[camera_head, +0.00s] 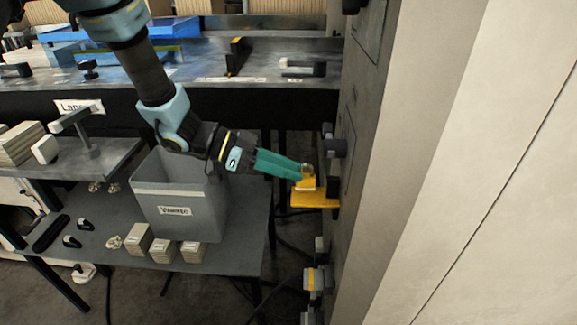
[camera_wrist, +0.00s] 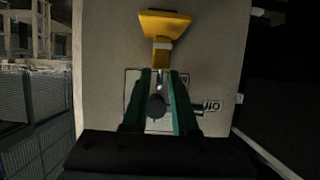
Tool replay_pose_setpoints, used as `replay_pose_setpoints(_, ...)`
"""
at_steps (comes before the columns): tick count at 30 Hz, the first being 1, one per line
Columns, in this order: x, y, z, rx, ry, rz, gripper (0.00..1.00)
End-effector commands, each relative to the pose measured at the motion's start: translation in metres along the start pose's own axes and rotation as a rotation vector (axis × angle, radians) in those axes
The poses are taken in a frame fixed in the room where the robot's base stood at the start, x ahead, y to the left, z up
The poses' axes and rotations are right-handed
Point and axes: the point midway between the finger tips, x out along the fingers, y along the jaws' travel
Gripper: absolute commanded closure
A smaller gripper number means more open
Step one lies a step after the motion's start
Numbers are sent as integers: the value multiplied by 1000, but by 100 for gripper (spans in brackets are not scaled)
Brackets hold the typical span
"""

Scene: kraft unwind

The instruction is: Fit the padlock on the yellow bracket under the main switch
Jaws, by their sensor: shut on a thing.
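My gripper (camera_head: 302,172) reaches right to the grey cabinet side, its teal fingers shut on the small padlock (camera_head: 306,184), which has a yellow body and a metal shackle. The yellow bracket (camera_head: 318,201) juts from the cabinet just below the padlock. In the wrist view the bracket (camera_wrist: 164,22) is at the top, with the padlock (camera_wrist: 162,55) between it and my fingertips (camera_wrist: 161,75). I cannot tell whether the shackle passes through the bracket. The dark main switch knob (camera_head: 336,147) is above the bracket; it also shows between the fingers in the wrist view (camera_wrist: 157,106).
A grey bin (camera_head: 180,200) labelled "Waste" stands on a low table below my arm, with small boxes (camera_head: 164,251) in front. More fittings (camera_head: 317,280) stick out of the cabinet lower down. A long bench (camera_head: 200,65) runs behind.

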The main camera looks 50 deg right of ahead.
Motion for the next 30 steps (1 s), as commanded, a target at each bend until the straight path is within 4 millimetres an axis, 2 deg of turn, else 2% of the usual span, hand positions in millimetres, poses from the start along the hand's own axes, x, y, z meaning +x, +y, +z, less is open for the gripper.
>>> replay_pose_setpoints(30,2,0,6,1,1,0,100)
